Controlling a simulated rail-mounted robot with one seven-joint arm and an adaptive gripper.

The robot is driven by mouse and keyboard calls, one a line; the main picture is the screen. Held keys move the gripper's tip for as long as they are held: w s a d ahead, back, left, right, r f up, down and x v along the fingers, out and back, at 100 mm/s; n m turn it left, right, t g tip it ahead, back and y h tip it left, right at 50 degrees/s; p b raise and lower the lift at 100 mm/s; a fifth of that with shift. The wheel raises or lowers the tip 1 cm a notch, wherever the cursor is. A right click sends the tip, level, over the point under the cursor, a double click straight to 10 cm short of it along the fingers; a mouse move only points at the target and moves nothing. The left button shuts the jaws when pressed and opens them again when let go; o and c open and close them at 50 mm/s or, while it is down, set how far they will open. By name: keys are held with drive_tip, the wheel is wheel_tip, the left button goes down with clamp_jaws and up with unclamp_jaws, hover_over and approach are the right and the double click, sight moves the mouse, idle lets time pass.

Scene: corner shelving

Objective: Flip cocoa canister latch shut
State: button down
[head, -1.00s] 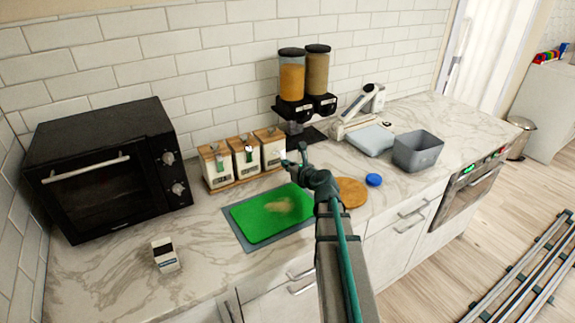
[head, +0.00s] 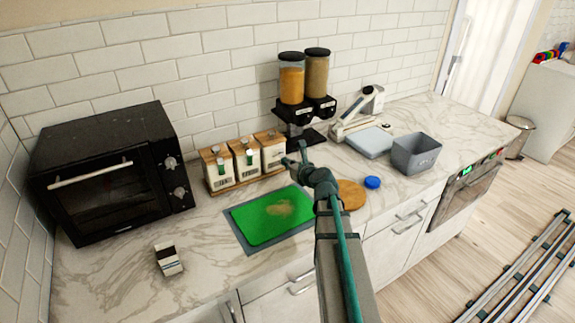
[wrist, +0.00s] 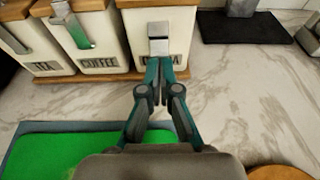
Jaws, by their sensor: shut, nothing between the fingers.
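The cocoa canister (wrist: 133,40) is a cream box with a wooden lid. It is the rightmost of three canisters in the head view (head: 271,152). Its silver latch (wrist: 158,38) is on the front face near the top, just beyond my fingertips in the wrist view. I cannot tell whether the latch is shut or whether the fingers touch it. My gripper (wrist: 160,64) has its fingers together, empty, and points at the canister's front. The fingers cover part of the label. In the head view, my gripper (head: 294,158) is at the canister's right front.
The coffee canister (wrist: 97,35) stands left of the cocoa canister, on the same wooden base. A green cutting board (head: 272,216) lies in front. The cereal dispensers (head: 292,80) stand at the right, behind my gripper. A black oven (head: 105,190) is at the left.

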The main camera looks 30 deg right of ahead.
drive_tip(key=w+r+p, duration=0.1)
drive_tip(key=p, duration=0.1)
drive_tip(key=r+p, duration=0.1)
drive_tip(key=r, duration=0.1)
drive_tip(key=w+r+p, duration=0.1)
drive_tip(key=p, duration=0.1)
drive_tip(key=shift+w+a+r+p, duration=0.1)
drive_tip(key=shift+w+r+p, duration=0.25)
drive_tip(key=shift+r, duration=0.05)
drive_tip(key=s+r+b, duration=0.1)
drive_tip(key=s+r, duration=0.5)
drive_tip(key=r, duration=0.3)
drive_tip(key=shift+s+d+b, duration=0.25)
drive_tip(key=shift+s+b, duration=0.1)
drive_tip(key=shift+r, duration=0.1)
